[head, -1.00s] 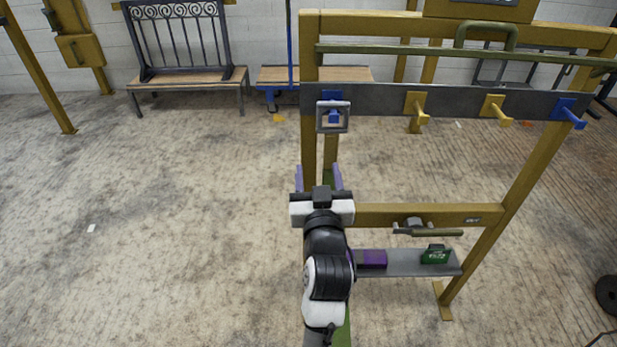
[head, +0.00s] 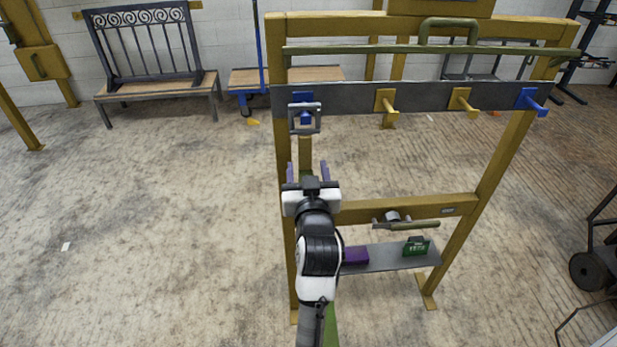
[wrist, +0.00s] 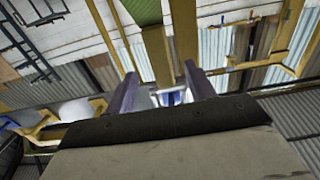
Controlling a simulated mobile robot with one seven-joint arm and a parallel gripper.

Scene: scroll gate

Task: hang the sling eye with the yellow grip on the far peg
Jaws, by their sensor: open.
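A grey square eye (head: 318,118) hangs at the leftmost blue peg (head: 305,97) on the grey peg rail (head: 345,97). Two yellow pegs (head: 388,106) (head: 462,103) and a blue peg (head: 533,101) stand further right, all bare. My gripper (head: 307,168) is open and empty, pointing up, and shows below the eye in the head view. In the wrist view its purple fingers (wrist: 161,90) stand apart, with a small blue and white shape between them, probably the peg and eye.
A yellow frame (head: 500,150) carries the rail, with a green bar (head: 350,48) above it. A tool with an olive handle (head: 415,226) sits at the lower crossbeam. A shelf (head: 385,259) holds a purple block (head: 355,255) and a green box (head: 416,247). Open floor lies left.

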